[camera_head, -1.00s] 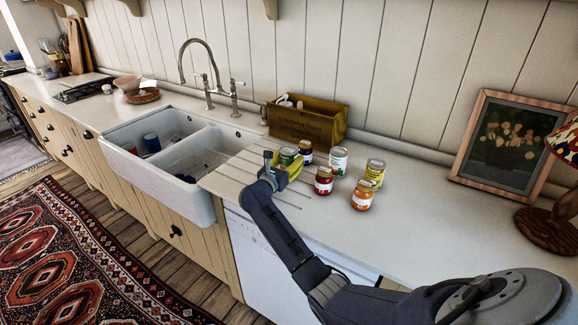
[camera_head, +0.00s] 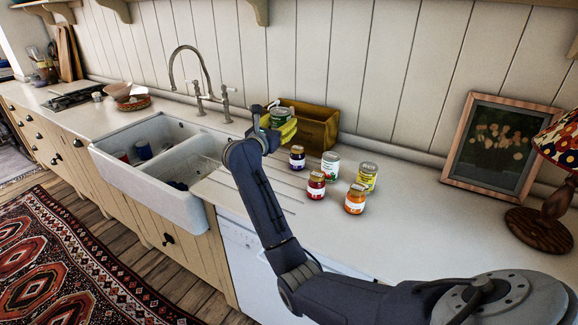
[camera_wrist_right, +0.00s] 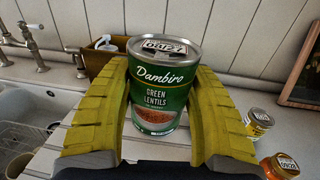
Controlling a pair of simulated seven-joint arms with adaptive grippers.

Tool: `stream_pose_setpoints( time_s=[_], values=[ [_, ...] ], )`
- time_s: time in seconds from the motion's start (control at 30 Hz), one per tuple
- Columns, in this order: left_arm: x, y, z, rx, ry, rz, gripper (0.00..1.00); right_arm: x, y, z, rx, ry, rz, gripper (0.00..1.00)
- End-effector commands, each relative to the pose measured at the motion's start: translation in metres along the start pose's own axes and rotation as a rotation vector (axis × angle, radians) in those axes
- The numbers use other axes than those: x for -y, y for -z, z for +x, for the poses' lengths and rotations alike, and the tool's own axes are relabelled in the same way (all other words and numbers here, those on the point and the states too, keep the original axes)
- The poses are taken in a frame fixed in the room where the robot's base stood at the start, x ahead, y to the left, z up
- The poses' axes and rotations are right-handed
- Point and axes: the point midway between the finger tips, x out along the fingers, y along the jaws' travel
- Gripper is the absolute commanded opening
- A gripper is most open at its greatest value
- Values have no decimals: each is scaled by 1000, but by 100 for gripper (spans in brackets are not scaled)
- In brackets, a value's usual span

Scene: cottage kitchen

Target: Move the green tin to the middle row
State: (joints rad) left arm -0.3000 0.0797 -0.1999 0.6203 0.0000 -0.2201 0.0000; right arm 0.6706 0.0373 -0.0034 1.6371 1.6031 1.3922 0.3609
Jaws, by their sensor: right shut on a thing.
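The green tin (camera_wrist_right: 158,92), labelled "Dambiro Green Lentils", is upright between the yellow fingers of my right gripper (camera_wrist_right: 160,105), which is shut on it. In the head view the tin (camera_head: 279,115) is raised above the counter, in front of the wooden box. Below and to the right, a dark purple-labelled jar (camera_head: 297,157) and a white-and-green tin (camera_head: 330,165) stand toward the back. A red jar (camera_head: 316,185), an orange jar (camera_head: 354,199) and a yellow tin (camera_head: 367,177) stand near them. My left gripper is not in view.
A wooden box (camera_head: 318,130) stands against the wall behind my right gripper. The double sink (camera_head: 140,180) and tap (camera_head: 205,85) are to the left. A framed picture (camera_head: 497,145) and a lamp (camera_head: 545,225) stand at the right. The counter between jars and picture is clear.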

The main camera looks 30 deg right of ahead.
Motion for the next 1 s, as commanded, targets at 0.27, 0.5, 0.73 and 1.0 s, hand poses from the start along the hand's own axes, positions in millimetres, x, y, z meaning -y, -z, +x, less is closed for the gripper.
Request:
stream_pose_setpoints(
  time_s=[0.27, 0.5, 0.73, 1.0],
  values=[
    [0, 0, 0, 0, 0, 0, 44, 17, 34, -35, 1, -26, 2, 13],
    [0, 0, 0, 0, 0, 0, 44, 61, 28, -84, 2, -47, 4, 13],
    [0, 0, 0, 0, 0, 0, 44, 100, 8, -116, 2, -57, 5, 13],
    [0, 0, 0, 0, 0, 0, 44, 124, -14, -131, 2, -59, 1, 13]
  ],
)
